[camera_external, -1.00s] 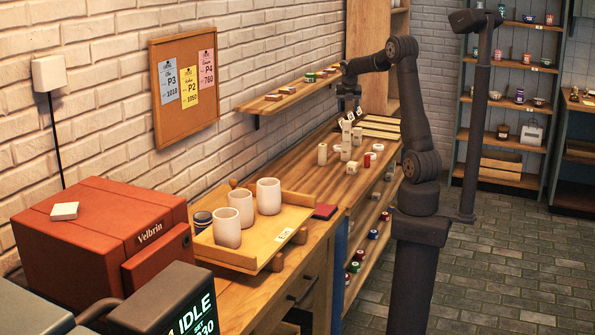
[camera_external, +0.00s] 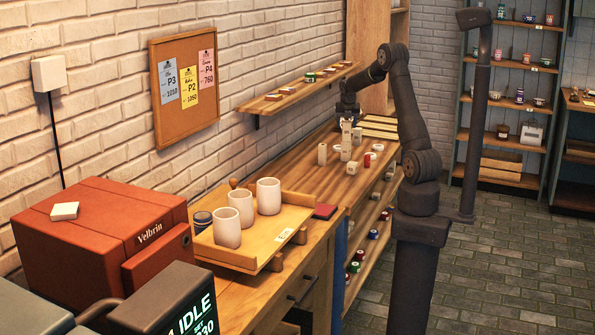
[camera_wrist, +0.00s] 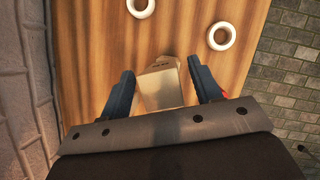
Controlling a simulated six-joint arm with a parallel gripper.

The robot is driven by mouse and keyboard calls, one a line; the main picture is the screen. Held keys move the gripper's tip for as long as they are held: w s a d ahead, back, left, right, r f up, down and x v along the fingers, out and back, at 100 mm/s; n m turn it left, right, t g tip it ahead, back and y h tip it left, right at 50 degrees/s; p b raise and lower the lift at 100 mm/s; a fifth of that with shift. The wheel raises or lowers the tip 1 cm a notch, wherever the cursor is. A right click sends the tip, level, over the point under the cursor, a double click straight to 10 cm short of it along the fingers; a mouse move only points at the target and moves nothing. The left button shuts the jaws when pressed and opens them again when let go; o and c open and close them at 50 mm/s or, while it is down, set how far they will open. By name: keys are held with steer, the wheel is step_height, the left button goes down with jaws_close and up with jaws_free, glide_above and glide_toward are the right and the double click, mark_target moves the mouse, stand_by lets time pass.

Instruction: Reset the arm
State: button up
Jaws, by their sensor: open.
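My gripper (camera_external: 347,112) is over the far part of the wooden bench (camera_external: 309,169), pointing down. In the wrist view my gripper (camera_wrist: 163,92) is open, with its two dark fingers on either side of a pale block-shaped object (camera_wrist: 161,86). There is a visible gap by the right finger, and the left finger is close to the object. In the external view a pale upright block (camera_external: 346,138) stands directly under the gripper. Whether the fingers touch it cannot be told.
Other pale pieces (camera_external: 322,154) and white rings (camera_wrist: 222,36) lie nearby on the bench. A wall shelf (camera_external: 285,97) with small items is left of the gripper. A tray (camera_external: 240,258) with several white cups and a red kiln (camera_external: 100,230) stand nearer the camera.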

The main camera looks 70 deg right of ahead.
steer(key=shift+r, duration=0.9)
